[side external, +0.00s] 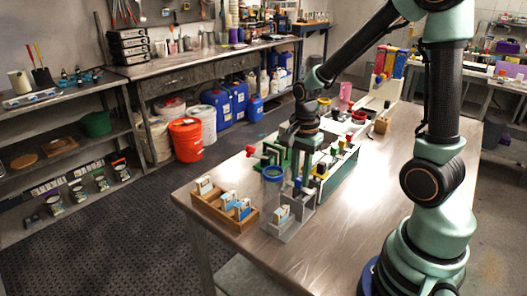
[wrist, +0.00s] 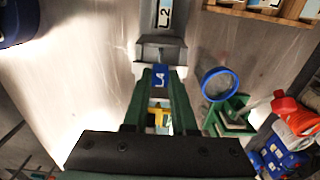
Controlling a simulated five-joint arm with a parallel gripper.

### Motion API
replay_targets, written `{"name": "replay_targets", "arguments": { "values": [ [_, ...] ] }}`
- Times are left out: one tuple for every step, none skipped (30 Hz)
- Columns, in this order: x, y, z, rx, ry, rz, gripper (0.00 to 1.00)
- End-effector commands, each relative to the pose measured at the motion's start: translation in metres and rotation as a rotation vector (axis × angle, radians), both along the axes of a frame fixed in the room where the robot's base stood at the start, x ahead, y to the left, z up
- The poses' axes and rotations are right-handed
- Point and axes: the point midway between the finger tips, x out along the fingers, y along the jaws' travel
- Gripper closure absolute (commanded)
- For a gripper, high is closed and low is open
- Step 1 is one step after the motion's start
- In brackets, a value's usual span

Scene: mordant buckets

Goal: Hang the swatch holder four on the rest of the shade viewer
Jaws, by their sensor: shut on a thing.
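My gripper (wrist: 161,85) is shut on a small piece with a blue label that seems to read "L4", which I take to be swatch holder four (wrist: 160,77). The fingers hide most of it. In the side view my gripper (side external: 299,183) points down just behind a grey stand (side external: 284,230). The grey stand, likely the shade viewer, also shows in the wrist view (wrist: 161,48) just beyond my fingertips. A white-and-blue piece (side external: 282,214) sits in the stand; its label reads "L2" in the wrist view (wrist: 165,14). I cannot tell whether swatch holder four touches the stand.
A wooden rack (side external: 222,218) with several labelled holders stands left of the grey stand. A blue ring (side external: 272,174) and a green frame with a red knob (side external: 250,151) stand behind. A green-sided box (side external: 338,172) lies to the right. The table's right side is clear.

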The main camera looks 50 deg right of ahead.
Motion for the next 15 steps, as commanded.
{"name": "replay_targets", "arguments": {
  "values": [
    [-0.0001, 0.0, -0.0007, 0.0, 0.0, 0.0, 1.0],
    [-0.0001, 0.0, -0.0009, 0.0, 0.0, 0.0, 1.0],
    [-0.0001, 0.0, -0.001, 0.0, 0.0, 0.0, 1.0],
    [0.0, 0.0, -0.0011, 0.0, 0.0, 0.0, 1.0],
    [0.0, 0.0, -0.0011, 0.0, 0.0, 0.0, 1.0],
    [0.0, 0.0, -0.001, 0.0, 0.0, 0.0, 1.0],
    [0.0, 0.0, -0.001, 0.0, 0.0, 0.0, 1.0],
    [0.0, 0.0, -0.001, 0.0, 0.0, 0.0, 1.0],
    [0.0, 0.0, -0.001, 0.0, 0.0, 0.0, 1.0],
    [0.0, 0.0, -0.0009, 0.0, 0.0, 0.0, 0.67],
    [0.0, 0.0, -0.0009, 0.0, 0.0, 0.0, 0.56],
    [0.0, 0.0, -0.0009, 0.0, 0.0, 0.0, 0.41],
    [0.0, 0.0, -0.0009, 0.0, 0.0, 0.0, 0.4],
    [0.0, 0.0, -0.0009, 0.0, 0.0, 0.0, 0.4],
    [0.0, 0.0, -0.0008, 0.0, 0.0, 0.0, 0.4]
  ]
}}
